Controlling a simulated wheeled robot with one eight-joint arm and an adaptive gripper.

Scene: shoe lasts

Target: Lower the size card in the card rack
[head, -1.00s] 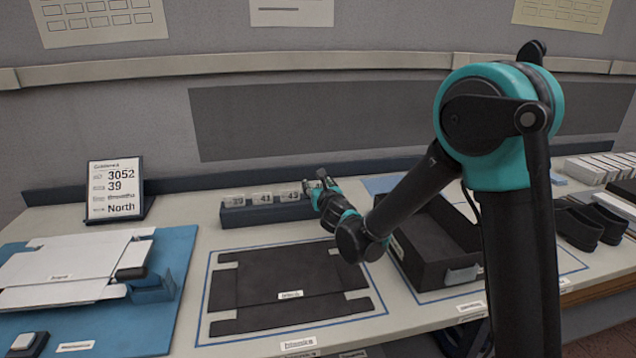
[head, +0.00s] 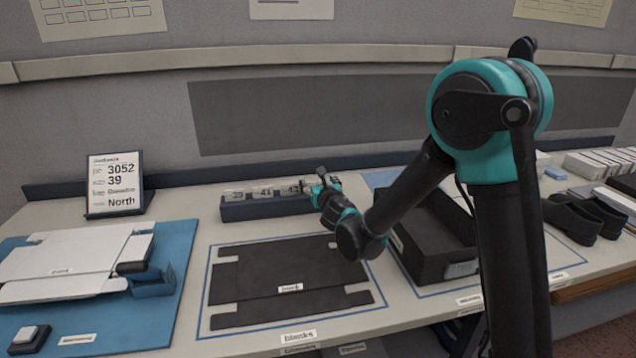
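The card rack (head: 265,209) is a long dark blue block at the back of the table, left of my arm. A row of small pale cards stands in it, and the numbers 39, 41 and 43 can be read, though blurred. The size card reading 43 (head: 289,187) is near the right end. My gripper (head: 314,185) is at the right end of the rack, beside that card. Its fingers are small, dark and partly hidden by its own body. I cannot tell whether they are open, or whether they touch or hold a card.
An order card on a stand (head: 115,183) shows 3052, 39 and North. In front of the rack lies a flat dark blank (head: 290,270). A black open box (head: 435,235) stands right of it, with black shoes (head: 575,218) farther right. A white blank (head: 75,262) lies on a blue mat at left.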

